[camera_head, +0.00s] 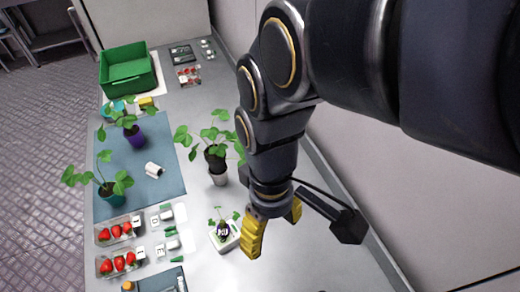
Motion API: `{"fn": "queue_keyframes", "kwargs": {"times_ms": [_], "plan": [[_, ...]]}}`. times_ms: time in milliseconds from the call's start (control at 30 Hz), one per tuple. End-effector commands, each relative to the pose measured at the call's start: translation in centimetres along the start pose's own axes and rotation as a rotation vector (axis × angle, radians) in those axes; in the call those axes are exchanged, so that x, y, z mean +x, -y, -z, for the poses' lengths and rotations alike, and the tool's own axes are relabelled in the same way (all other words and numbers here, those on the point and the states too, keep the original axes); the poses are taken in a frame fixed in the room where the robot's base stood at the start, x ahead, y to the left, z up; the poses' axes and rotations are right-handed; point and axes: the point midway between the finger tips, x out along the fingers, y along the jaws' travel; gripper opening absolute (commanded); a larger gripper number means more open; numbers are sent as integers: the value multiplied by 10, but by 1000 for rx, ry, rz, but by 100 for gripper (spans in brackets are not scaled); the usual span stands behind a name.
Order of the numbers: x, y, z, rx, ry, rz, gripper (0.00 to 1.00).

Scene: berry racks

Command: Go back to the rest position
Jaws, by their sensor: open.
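My gripper (272,232) has yellow fingers that point down over the right part of the grey table (222,272). The fingers are apart and I see nothing between them. A small plant in a dark pot (223,229) stands on a white square base (225,240) just left of the fingers, apart from them as far as I can tell. My arm covers the upper right of the view and hides part of the table and wall behind it.
A leafy plant in a black pot (215,160) stands left of my wrist. A blue mat (165,182) carries more potted plants and a white cup (154,169). Strawberry trays (119,231) lie at lower left; a green crate (128,70) stands at the far end. A wall runs along the right.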

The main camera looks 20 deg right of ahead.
Motion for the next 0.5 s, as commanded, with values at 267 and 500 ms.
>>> {"fn": "queue_keyframes", "kwargs": {"times_ms": [267,500], "plan": [[-1,3,-29,361,-15,-25,56],[0,4,-29,367,-14,-24,56]]}}
